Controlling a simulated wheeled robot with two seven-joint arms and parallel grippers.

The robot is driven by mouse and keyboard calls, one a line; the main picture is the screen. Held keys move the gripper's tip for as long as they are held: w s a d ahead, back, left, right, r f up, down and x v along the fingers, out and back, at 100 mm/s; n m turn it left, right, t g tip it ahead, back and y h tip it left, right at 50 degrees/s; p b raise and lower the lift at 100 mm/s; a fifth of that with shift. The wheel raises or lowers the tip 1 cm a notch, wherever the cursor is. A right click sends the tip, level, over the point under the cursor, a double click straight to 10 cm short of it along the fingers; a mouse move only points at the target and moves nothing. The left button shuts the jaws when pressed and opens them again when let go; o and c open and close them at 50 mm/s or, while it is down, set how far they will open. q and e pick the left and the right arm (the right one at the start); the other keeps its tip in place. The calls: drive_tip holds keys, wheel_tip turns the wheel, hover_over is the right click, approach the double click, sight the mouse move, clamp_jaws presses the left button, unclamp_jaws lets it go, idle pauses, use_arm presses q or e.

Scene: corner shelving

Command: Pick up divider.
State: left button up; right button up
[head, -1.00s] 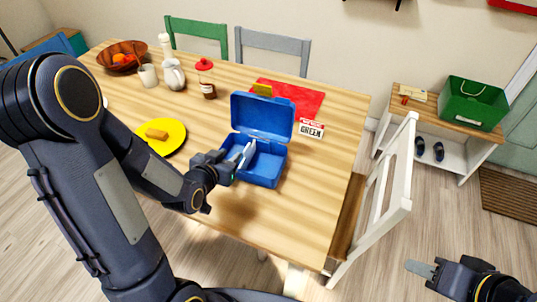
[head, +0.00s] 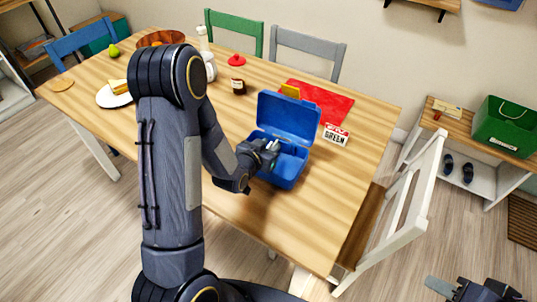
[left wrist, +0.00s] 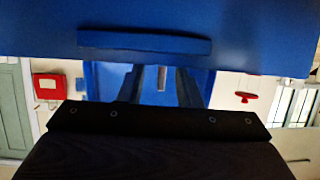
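The blue lunch box (head: 287,172) stands on the table with its lid (head: 289,118) raised. My left gripper (head: 271,149) reaches into the box from the left. In the left wrist view its two dark fingers (left wrist: 160,88) are apart, with the blue box around them. A thin pale grey strip (left wrist: 162,77), which looks like the divider, shows between the fingers, with blue visible on both sides. Whether either finger touches it I cannot tell. My right gripper (head: 442,288) is at the lower right edge, away from the table; its opening is not clear.
The raised lid stands behind my left gripper. A jar (head: 239,87) stands further back. A white chair (head: 395,205) is at the right. The table's front right is clear.

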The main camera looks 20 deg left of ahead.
use_arm(q)
drive_tip(key=shift+c, duration=0.3)
clamp_jaws()
